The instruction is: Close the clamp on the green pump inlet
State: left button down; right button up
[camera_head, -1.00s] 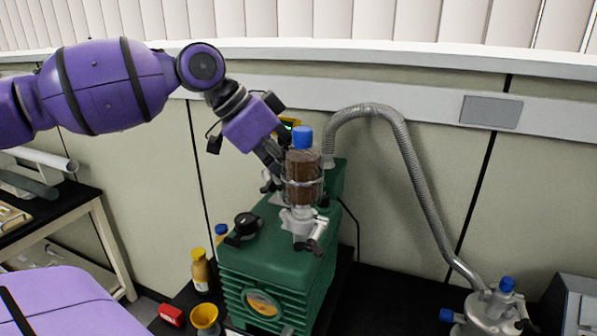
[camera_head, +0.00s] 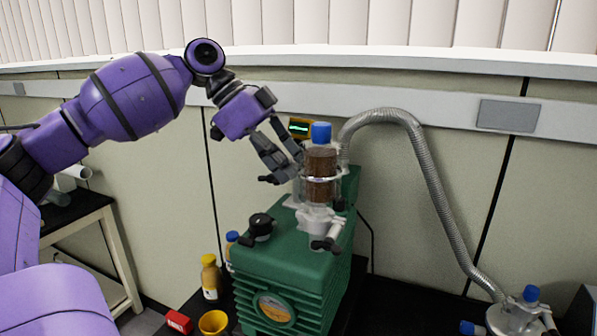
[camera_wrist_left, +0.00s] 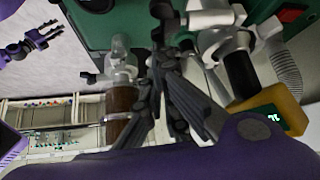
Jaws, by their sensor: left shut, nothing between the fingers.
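The green pump (camera_head: 290,255) stands on the dark bench. On top, a clear vessel with brown filling and a blue cap (camera_head: 320,175) stands upright above pale metal fittings. A metal clamp with a dark knob (camera_head: 326,243) is at the front fitting; I cannot tell whether it is closed. My left gripper (camera_head: 284,172) is shut and empty, just left of the vessel. In the left wrist view its fingers (camera_wrist_left: 170,75) lie between the vessel (camera_wrist_left: 118,100) and a pale fitting with a dark stem (camera_wrist_left: 232,55). My right gripper (camera_wrist_left: 45,38) shows there too, fingers spread.
A ribbed grey hose (camera_head: 420,170) runs from behind the vessel to a metal vessel (camera_head: 518,318) at lower right. A yellow gauge (camera_head: 300,127) with a lit display is behind my left gripper. Bottles (camera_head: 210,278) and a red box (camera_head: 178,322) stand left of the pump.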

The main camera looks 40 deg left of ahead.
pick_arm(q)
jog(key=shift+a+m+g+h+b, duration=0.5)
jog(key=shift+a+m+g+b, duration=0.4)
jog(key=shift+a+m+b, duration=0.35)
pick_arm(e)
jog(key=shift+g, duration=0.3)
jog(key=shift+s+f, duration=0.55)
jog(key=shift+f, duration=0.35)
jog(key=shift+s+f, duration=0.55)
jog(key=shift+f, duration=0.35)
jog(key=shift+w, duration=0.1)
